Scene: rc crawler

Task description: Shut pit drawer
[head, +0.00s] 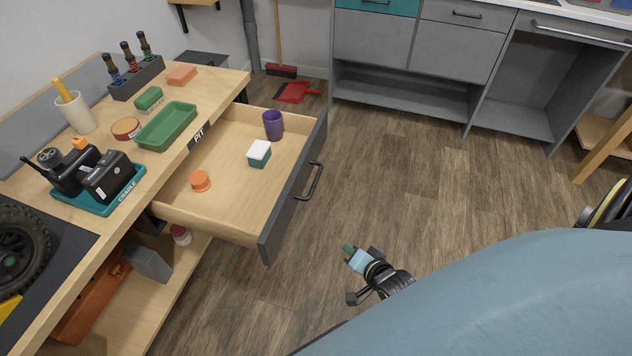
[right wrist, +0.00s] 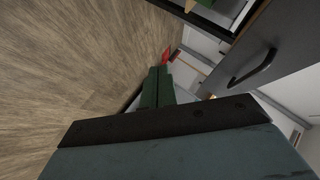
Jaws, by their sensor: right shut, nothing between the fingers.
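The pit drawer (head: 225,184) stands pulled out from the workbench, under the "PIT" label (head: 199,136). Its grey front (head: 280,212) carries a dark bar handle (head: 309,182). Inside are a purple cup (head: 273,125), a white-topped teal box (head: 259,153) and an orange round piece (head: 200,181). My right gripper (head: 349,249) is over the floor, to the right of and nearer than the drawer front, apart from it. Its green fingers (right wrist: 157,88) are shut and empty in the right wrist view, where a handle (right wrist: 252,68) on a grey panel shows to their right. My left gripper is out of view.
The workbench top (head: 217,90) holds a green tray (head: 166,126), a teal cradle (head: 126,196) and screwdrivers in a rack (head: 136,78). Grey cabinets (head: 455,50) stand at the back. A red dustpan (head: 292,92) lies beyond the drawer. The wooden floor (head: 400,180) right of the drawer is clear.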

